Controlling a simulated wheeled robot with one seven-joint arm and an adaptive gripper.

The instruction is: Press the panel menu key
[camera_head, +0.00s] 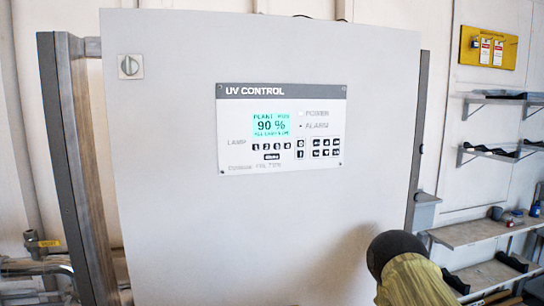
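The UV CONTROL panel (345,120) is set on the front of a large grey cabinet (200,220). Its lit green display (271,127) shows a plant status line and "90 %". Below the display is a row of small black numbered lamp keys (272,146). A wider black key (272,156) sits under that row; its small white lettering looks like "menu" but is blurred. More black keys (326,147) stand at the panel's lower right. Nothing touches or covers the panel. I cannot make out my gripper in this view.
A rotary switch (130,67) is at the cabinet's upper left. A dark rounded shape with an olive sleeve (412,281) is in front of the cabinet at lower right. Shelves (480,232) and a yellow tag board (488,47) are on the right wall. Pipes and a valve (35,242) are at left.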

